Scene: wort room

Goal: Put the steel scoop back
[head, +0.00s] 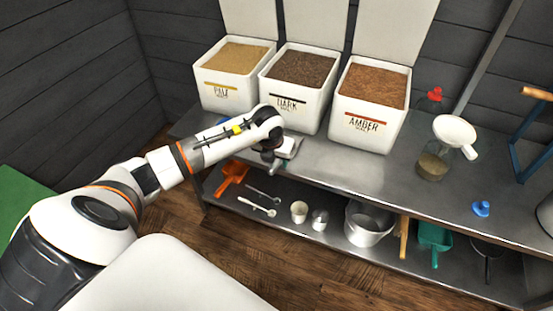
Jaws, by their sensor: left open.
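My left gripper (269,164) is open above the front edge of the steel counter (340,182), in front of the dark malt bin (297,87). It is small and partly hidden by its own wrist. I cannot pick out the steel scoop for certain. A small shiny metal vessel (320,219) stands on the lower shelf, but its shape is too small to name. My right gripper is not in view.
A pale malt bin (211,91) and an amber malt bin (366,142) stand at the back. A white device (287,147) sits beside my gripper. Counter space is clear right of the gripper.

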